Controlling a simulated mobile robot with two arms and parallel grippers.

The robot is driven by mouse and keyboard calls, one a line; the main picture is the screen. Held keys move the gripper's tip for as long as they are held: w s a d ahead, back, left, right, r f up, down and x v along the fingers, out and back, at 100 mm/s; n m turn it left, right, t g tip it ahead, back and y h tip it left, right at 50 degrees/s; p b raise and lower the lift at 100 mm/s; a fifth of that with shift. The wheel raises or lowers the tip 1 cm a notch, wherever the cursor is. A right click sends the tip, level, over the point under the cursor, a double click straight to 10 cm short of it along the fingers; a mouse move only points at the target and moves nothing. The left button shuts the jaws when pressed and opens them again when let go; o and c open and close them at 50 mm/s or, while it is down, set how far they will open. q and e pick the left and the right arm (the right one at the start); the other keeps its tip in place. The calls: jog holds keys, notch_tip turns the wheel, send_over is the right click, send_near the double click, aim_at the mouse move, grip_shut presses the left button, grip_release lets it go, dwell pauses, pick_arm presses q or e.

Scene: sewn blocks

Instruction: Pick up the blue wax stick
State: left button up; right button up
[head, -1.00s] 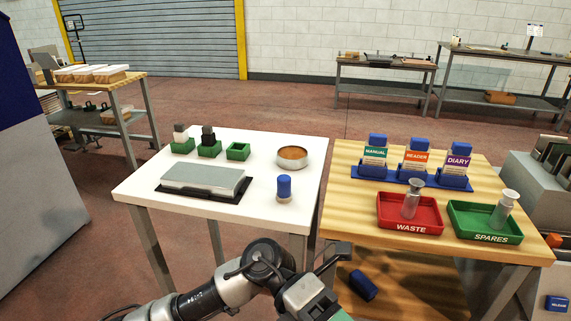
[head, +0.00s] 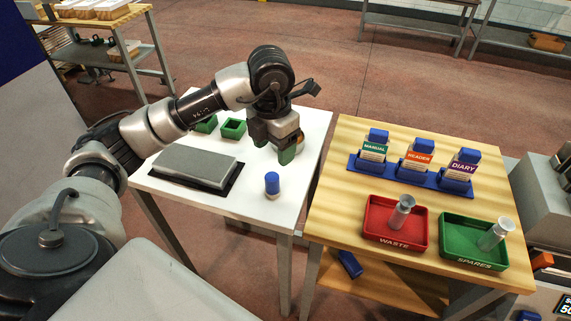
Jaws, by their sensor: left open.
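The blue wax stick (head: 272,184) stands upright near the front right of the white table, a blue cylinder on a pale lower part. My left gripper (head: 287,157) hangs over the table just behind and to the right of the stick, fingers pointing down. It is open and apart from the stick. My left arm reaches in from the left across the view. My right gripper is not in view.
A grey slab on a black base (head: 197,167) lies left of the stick. Green holders (head: 233,129) stand behind it, partly covered by my arm. The round tin is mostly hidden behind my gripper. The wooden table (head: 335,203) with red (head: 370,230) and green trays (head: 449,242) adjoins on the right.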

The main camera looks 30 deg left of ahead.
aim_at(271, 177)
pick_arm(q)
jog(key=f, duration=0.2)
jog(key=s+f, duration=0.1)
jog(key=f, duration=0.1)
jog(key=shift+f, duration=0.15)
jog(key=shift+w+a+f+p, duration=0.15)
jog(key=shift+f+p, duration=0.15)
jog(key=shift+f, duration=0.35)
notch_tip(271, 177, down, 4)
jog(key=shift+r+p, duration=0.25)
jog(key=shift+p, duration=0.25)
jog(key=shift+f, duration=0.65)
jog(key=c, duration=1)
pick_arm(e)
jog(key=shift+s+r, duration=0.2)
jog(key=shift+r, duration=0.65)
pick_arm(q)
jog(key=shift+r, duration=0.15)
